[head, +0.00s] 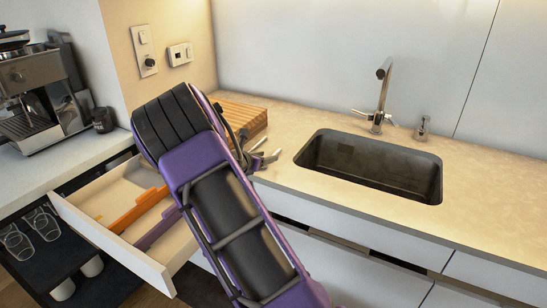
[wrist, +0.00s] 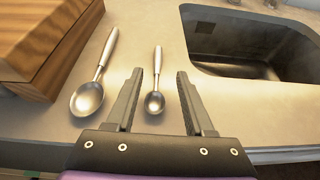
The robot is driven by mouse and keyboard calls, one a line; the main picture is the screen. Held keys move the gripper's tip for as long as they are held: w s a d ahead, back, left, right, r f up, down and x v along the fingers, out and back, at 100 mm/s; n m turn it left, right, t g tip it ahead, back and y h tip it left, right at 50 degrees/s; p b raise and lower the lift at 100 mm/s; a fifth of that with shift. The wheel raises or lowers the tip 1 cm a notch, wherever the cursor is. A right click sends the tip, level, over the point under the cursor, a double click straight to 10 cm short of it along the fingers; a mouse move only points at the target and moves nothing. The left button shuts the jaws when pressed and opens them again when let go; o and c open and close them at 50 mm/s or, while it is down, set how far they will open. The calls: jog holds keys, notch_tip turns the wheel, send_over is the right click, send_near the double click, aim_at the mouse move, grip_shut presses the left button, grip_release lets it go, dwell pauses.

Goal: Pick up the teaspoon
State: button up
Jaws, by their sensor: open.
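Two metal spoons lie on the beige countertop in the wrist view. The smaller one, which looks like the teaspoon (wrist: 155,101), has its bowl toward me and its handle pointing away. The larger spoon (wrist: 88,97) lies to its left, beside the wooden block. My gripper (wrist: 159,73) is open, with one finger on each side of the small spoon; a gap shows on both sides. I cannot tell the height of the fingers above the counter. In the head view my gripper (head: 267,157) is over the counter's front edge, and my arm hides much of that area.
A wooden block (head: 243,115) stands behind my gripper; it also shows in the wrist view (wrist: 45,40). The sink (head: 370,165) with its faucet (head: 381,95) is to the right. An open drawer (head: 110,238) with orange and purple dividers juts out at left. A coffee machine (head: 40,95) stands at far left.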

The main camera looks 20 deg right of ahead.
aim_at(274, 153)
jog(key=x, duration=0.5)
jog(key=shift+w, duration=0.25)
jog(key=shift+r, duration=0.1)
jog(key=shift+c, duration=0.3)
grip_shut()
